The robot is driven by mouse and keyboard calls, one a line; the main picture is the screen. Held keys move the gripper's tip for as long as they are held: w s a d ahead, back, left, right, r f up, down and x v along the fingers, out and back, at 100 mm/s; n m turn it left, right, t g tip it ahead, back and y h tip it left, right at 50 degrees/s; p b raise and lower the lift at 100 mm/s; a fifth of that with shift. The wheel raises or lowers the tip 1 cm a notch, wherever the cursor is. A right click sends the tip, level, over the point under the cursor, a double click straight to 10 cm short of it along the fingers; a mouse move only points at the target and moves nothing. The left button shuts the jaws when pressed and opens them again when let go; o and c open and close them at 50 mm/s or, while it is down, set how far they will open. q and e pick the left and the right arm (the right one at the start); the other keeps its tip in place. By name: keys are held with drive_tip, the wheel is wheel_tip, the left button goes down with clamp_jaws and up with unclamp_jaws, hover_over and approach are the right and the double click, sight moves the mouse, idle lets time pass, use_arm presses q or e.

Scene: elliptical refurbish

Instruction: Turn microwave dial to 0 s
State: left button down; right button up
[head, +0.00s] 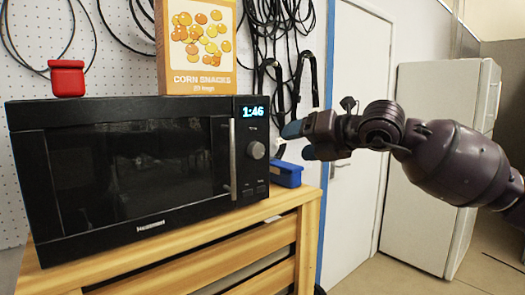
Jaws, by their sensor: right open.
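A black microwave (140,165) stands on a wooden cabinet, with its door shut. Its display (253,112) reads 1:46. The round dial (256,150) sits below the display on the right-hand panel. My right gripper (290,139) is to the right of the dial, apart from it, pointing left toward the panel. It is open and nothing shows between its fingers. My left gripper is not in view.
A corn snacks box (197,50) and a red container (67,78) stand on top of the microwave. A blue box (287,174) sits beside it on the wooden cabinet (240,262). Black cables hang on the pegboard behind. A white fridge (436,160) stands at the right.

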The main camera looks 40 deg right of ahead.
sight(259, 151)
drive_tip(key=shift+b+x, duration=0.8)
drive_tip(key=shift+x, duration=2.65)
drive_tip(key=shift+w+a+f, duration=0.1)
drive_tip(key=shift+w+a, duration=0.15)
drive_tip(key=shift+w, duration=0.25)
drive_tip(key=shift+x, duration=1.4)
drive_tip(key=shift+c, duration=0.5)
